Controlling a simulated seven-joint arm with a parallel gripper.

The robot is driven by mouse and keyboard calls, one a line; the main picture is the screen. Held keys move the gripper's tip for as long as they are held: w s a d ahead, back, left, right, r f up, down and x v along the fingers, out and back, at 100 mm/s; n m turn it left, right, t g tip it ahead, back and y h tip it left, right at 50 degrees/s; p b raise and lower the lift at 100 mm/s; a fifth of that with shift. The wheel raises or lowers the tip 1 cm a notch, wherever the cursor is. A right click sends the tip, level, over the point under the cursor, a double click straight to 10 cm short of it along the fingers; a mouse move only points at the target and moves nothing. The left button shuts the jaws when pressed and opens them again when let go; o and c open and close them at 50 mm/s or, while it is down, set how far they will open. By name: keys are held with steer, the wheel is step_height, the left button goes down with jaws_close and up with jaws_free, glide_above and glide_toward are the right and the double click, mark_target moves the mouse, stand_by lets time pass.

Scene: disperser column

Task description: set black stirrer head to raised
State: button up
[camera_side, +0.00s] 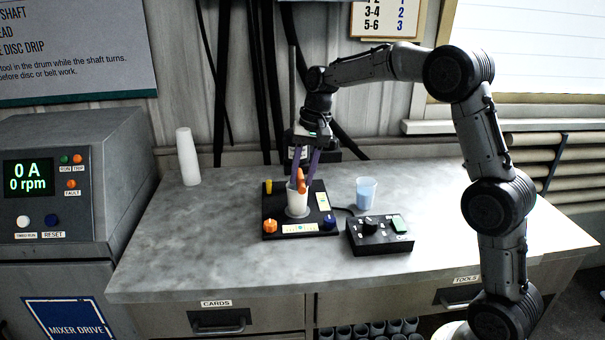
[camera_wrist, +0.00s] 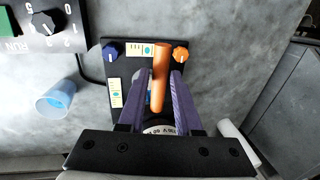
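The black stirrer head (camera_side: 327,153) is at the back of the bench, on an upright column, partly hidden behind my wrist and gripper. In the wrist view a black body with a pale label (camera_wrist: 160,128) shows between my fingers; it appears to be the head. An orange handle (camera_side: 302,183) sticks out toward the front, above a white cup (camera_side: 296,204). It also shows in the wrist view (camera_wrist: 160,75). My gripper (camera_side: 305,178) points down with its purple fingers on either side of the handle. Narrow gaps seem to show beside it in the wrist view (camera_wrist: 158,76).
The cup stands on a black base (camera_side: 272,215) with an orange knob (camera_side: 270,226) and a blue knob (camera_side: 329,222). A control box (camera_side: 378,238) and a cup of blue liquid (camera_side: 366,193) are to the right. A white cup stack (camera_side: 188,158) stands left. The front bench is clear.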

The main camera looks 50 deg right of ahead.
jaws_close()
stand_by(1.1)
